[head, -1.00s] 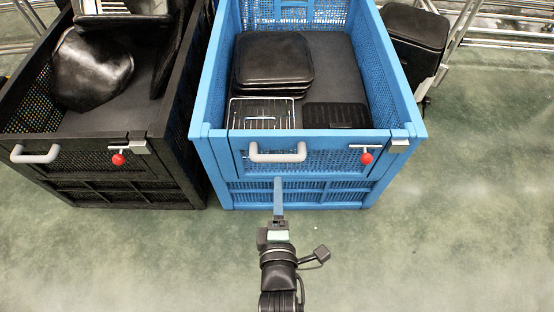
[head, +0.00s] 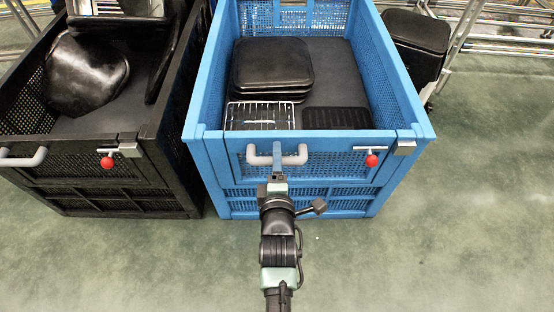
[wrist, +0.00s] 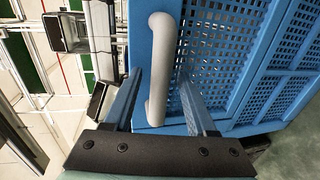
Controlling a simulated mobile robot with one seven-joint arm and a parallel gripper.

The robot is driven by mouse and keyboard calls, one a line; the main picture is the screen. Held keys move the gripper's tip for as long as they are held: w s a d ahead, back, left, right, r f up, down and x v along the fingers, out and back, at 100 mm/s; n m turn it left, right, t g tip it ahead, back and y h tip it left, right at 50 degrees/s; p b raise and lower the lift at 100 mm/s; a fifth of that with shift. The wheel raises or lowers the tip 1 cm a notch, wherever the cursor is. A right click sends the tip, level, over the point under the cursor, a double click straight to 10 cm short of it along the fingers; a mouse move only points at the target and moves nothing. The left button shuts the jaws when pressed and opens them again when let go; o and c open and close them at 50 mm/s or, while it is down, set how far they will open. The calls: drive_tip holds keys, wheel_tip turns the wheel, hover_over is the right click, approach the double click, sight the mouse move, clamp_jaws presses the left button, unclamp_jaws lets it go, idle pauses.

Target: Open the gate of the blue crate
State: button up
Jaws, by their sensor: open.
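The blue crate (head: 210,165) stands in the middle of the head view. Its front gate (head: 325,174) looks shut, flush with the crate's front. A grey bar handle (head: 299,157) is fixed near the top left of the gate. A latch with a red knob (head: 371,161) sits to the right of the handle. My gripper (head: 277,160) is at the handle. In the wrist view, my open gripper (wrist: 159,75) has one blue finger on each side of the handle (wrist: 158,55). Contact with the handle cannot be told.
Dark pads (head: 272,65), a wire rack (head: 259,116) and a black tray (head: 337,118) lie in the blue crate. A black crate (head: 90,200) stands close on the left. A metal-framed rack stands behind right. The green floor in front is clear.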

clamp_jaws()
idle(1.3)
